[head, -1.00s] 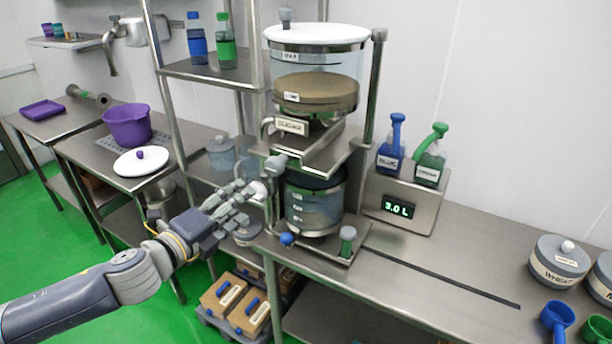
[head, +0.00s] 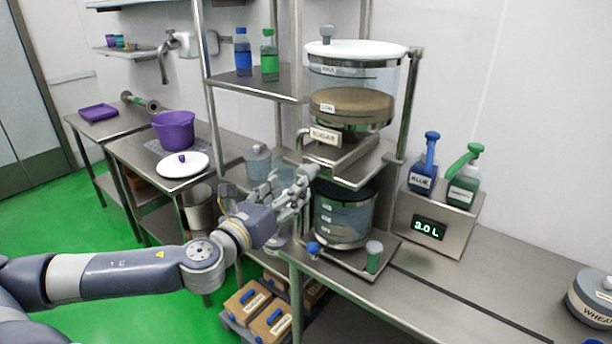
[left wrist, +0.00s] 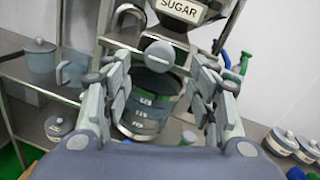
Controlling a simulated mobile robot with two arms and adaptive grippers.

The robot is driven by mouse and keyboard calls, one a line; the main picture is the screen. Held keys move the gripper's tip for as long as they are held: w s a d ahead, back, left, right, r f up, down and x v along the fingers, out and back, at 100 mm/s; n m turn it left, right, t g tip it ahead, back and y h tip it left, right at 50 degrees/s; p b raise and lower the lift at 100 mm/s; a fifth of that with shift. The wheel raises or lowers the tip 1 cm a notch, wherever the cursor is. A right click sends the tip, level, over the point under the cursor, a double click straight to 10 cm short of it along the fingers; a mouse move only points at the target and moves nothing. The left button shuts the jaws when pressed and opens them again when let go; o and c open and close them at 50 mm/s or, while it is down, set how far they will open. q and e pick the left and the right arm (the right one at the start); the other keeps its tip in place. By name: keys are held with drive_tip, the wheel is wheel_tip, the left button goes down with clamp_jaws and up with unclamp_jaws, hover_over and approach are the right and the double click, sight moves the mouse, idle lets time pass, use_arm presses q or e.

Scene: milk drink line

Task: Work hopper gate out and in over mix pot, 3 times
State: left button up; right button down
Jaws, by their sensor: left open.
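The sugar hopper (head: 352,108) stands on a steel frame, with a pale brown fill behind its clear wall. Below its SUGAR label is the steel gate area; the round grey gate knob (left wrist: 159,55) faces me in the left wrist view. The mix pot (head: 342,218), a clear vessel with a dark rim, stands under the gate; it also shows in the left wrist view (left wrist: 146,118). My left gripper (head: 302,184) is open at the frame's left side. In the left wrist view its fingers (left wrist: 152,78) flank the knob with gaps. My right gripper is out of view.
A scale reading 3.0 L (head: 430,226) stands right of the pot, with blue (head: 424,170) and green (head: 464,182) bottles on top. The front bench (head: 440,285) is mostly clear.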

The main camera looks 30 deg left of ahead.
sight(302, 174)
use_arm(q)
drive_tip(key=shift+w+a+r, duration=0.1)
drive_tip(key=shift+w+a, duration=0.1)
drive_tip(key=shift+w, duration=0.7)
drive_tip(key=shift+w+d, duration=0.1)
drive_tip(key=shift+w, duration=0.45)
drive_tip(key=shift+w+a+p, duration=0.2)
drive_tip(key=shift+w+p, duration=0.9)
drive_tip(key=shift+w, duration=1.6)
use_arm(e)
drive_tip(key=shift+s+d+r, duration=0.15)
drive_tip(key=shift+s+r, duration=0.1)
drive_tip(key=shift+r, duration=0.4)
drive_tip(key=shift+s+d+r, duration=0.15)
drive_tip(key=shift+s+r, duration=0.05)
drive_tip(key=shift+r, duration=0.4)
use_arm(q)
drive_tip(key=shift+c, duration=0.3)
clamp_jaws()
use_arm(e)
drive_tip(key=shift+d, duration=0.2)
